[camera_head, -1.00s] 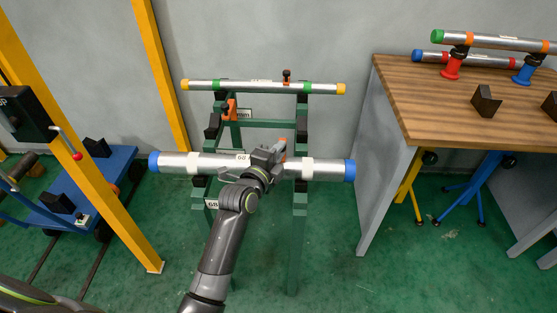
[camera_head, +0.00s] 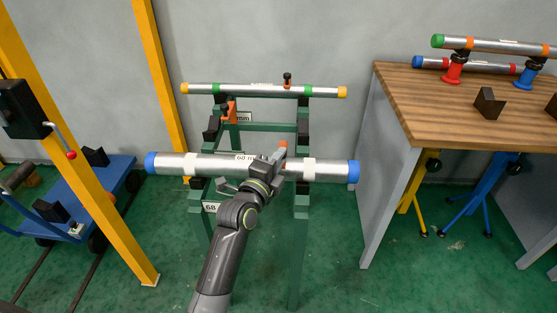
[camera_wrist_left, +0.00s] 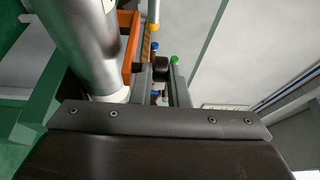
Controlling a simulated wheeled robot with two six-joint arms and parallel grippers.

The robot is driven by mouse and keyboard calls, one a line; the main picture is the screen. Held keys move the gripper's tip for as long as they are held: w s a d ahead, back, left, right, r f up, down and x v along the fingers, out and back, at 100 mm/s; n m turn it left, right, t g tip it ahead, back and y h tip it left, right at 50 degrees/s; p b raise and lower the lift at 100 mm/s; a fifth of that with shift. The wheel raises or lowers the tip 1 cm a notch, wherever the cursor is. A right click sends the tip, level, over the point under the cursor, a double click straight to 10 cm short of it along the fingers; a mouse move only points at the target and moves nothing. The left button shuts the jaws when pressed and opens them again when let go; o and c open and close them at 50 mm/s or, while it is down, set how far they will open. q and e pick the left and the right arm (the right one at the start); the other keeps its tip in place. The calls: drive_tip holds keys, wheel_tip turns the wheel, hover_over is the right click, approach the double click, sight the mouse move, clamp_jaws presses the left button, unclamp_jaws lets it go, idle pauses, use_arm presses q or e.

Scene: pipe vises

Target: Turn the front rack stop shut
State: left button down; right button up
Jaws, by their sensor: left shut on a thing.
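The front rack stop (camera_head: 283,146) is a small orange part at the front pipe, mostly hidden behind my gripper in the head view. In the left wrist view the orange stop (camera_wrist_left: 130,38) stands close beside the pipe. My left gripper (camera_head: 274,160) is at the front pipe, right of its middle. In the wrist view its fingers (camera_wrist_left: 162,85) close around a small black part by the orange stop. The front pipe (camera_head: 219,164) is silver with blue ends and white bands, lying across the green rack (camera_head: 299,225). My right gripper is not in view.
Behind it lies a thinner pipe (camera_head: 260,90) with yellow ends, with another orange stop (camera_head: 229,112) below. A wooden-topped bench (camera_head: 430,110) stands at right. A yellow post (camera_head: 105,190) and a blue cart (camera_head: 75,205) are at left.

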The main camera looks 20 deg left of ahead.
use_arm(q)
drive_tip(key=shift+f, duration=0.2)
drive_tip(key=c, duration=1.7)
unclamp_jaws()
drive_tip(key=shift+s+r, duration=0.1)
drive_tip(key=s+a+b, duration=0.1)
drive_tip(key=s, duration=0.4)
drive_tip(key=s+a+b, duration=0.1)
drive_tip(key=s, duration=0.5)
drive_tip(key=s+a+b, duration=0.1)
drive_tip(key=s, duration=0.5)
drive_tip(key=shift+a+b, duration=0.15)
drive_tip(key=shift+b, duration=0.2)
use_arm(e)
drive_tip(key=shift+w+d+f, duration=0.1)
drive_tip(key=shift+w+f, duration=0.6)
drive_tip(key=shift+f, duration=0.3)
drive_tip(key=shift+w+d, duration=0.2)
